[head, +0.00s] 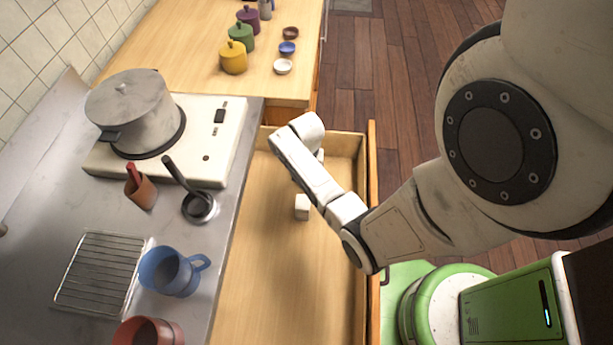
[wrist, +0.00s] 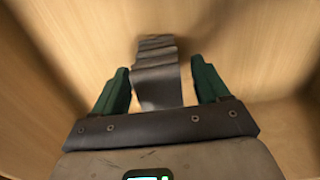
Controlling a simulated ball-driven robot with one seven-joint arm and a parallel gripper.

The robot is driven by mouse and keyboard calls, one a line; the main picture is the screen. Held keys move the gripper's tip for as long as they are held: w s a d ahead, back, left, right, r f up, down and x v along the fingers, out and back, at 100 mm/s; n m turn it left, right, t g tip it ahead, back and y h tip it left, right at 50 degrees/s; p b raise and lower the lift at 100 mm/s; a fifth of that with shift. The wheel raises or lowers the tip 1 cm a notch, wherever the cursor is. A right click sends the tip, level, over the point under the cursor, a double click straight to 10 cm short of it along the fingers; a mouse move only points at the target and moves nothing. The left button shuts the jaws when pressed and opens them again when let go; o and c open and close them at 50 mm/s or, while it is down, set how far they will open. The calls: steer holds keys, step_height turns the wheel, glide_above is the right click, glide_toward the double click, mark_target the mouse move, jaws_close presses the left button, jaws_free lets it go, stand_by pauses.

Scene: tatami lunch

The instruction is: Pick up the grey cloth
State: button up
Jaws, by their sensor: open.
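The grey cloth (wrist: 158,84) shows in the wrist view as a folded, dark grey strip on the wooden floor of the open drawer. My gripper (wrist: 160,66) is open, with one green finger on each side of the cloth. In the head view I cannot make out the cloth or the gripper fingers; my arm reaches over the drawer.
The open drawer (head: 262,290) has raised walls around my gripper. To its left, the steel counter bears a blue cup (head: 166,270), a red cup (head: 140,334), a wire rack (head: 98,272), a ladle (head: 196,205) and a pot (head: 135,115) on a stove. Several lidded jars stand beyond.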

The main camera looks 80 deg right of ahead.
steer(key=shift+f, duration=0.1)
steer(key=c, duration=1)
steer(key=shift+c, duration=0.2)
steer(key=shift+r, duration=0.45)
step_height(320, 180, up, 2)
steer(key=shift+r, duration=0.2)
steer(key=s+a+r, duration=0.2)
steer(key=s+r, duration=0.3)
steer(key=s, duration=0.1)
steer(key=s+a+r, duration=0.3)
steer(key=s+r, duration=0.1)
steer(key=s, duration=0.3)
steer(key=shift+a+r, duration=0.3)
steer(key=shift+r, duration=0.05)
